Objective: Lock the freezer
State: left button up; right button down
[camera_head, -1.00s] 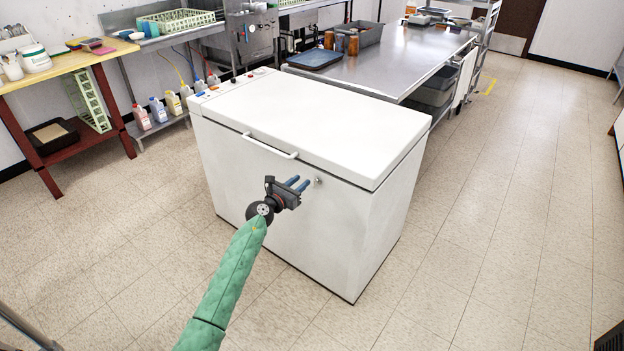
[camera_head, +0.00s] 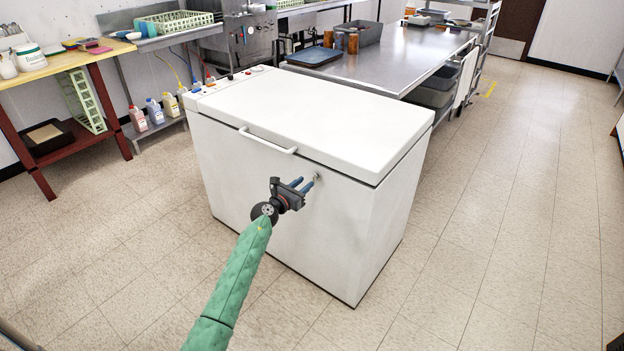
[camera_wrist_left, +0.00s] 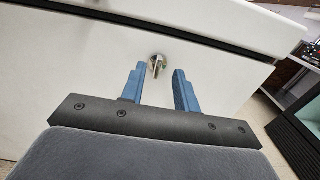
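The white chest freezer (camera_head: 300,125) stands in the middle of the head view with its lid down and a white handle (camera_head: 268,141) at the front. A small metal lock with a key (camera_wrist_left: 157,63) sits on its front face, below the lid; it also shows in the head view (camera_head: 317,177). My left gripper (camera_head: 307,184) is in front of the lock. In the left wrist view its blue fingers (camera_wrist_left: 159,85) are apart, with the key beyond and between their tips, nothing visibly held. My right gripper is not in view.
A steel table (camera_head: 385,58) stands behind the freezer. A wooden-topped table (camera_head: 60,65) with red legs and a shelf of bottles (camera_head: 154,111) are at the left. The tiled floor to the right and in front is clear.

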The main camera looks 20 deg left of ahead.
aim_at(316, 178)
pick_arm(q)
jog(key=shift+x, duration=2.65)
grip_shut()
